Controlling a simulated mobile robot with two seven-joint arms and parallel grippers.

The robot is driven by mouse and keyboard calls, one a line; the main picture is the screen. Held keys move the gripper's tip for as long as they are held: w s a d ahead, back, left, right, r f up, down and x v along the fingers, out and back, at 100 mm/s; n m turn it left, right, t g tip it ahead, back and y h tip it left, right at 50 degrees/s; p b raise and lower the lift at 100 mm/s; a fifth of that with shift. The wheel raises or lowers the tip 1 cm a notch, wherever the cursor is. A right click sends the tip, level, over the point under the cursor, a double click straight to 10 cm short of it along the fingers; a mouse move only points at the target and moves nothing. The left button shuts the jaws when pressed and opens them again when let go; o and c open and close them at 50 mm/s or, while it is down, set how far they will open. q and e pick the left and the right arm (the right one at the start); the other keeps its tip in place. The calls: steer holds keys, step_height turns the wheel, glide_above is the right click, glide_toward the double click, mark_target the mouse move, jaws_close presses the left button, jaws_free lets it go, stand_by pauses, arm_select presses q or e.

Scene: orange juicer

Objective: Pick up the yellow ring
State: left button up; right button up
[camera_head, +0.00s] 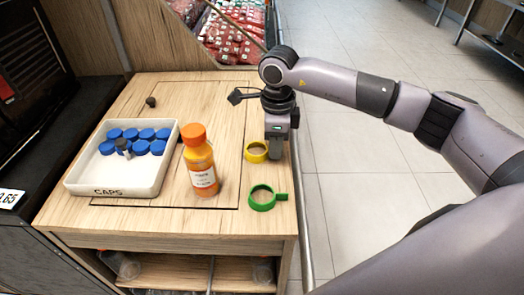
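The yellow ring (256,151) lies on the wooden counter, right of the orange bottle. My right gripper (275,152) points down at the ring's right side, close to it. Its fingers look like one dark block from here, so I cannot tell whether they are apart or closed, or whether they touch the ring. The right edge of the ring is partly hidden by the gripper. My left gripper is not in view.
A green ring with a tab (262,198) lies in front of the yellow ring. An orange juice bottle (200,165) stands upright to the left. A white tray (117,186) marked CAPS holds several blue caps (147,134).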

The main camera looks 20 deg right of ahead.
jaws_close()
steer(key=shift+r, duration=0.1)
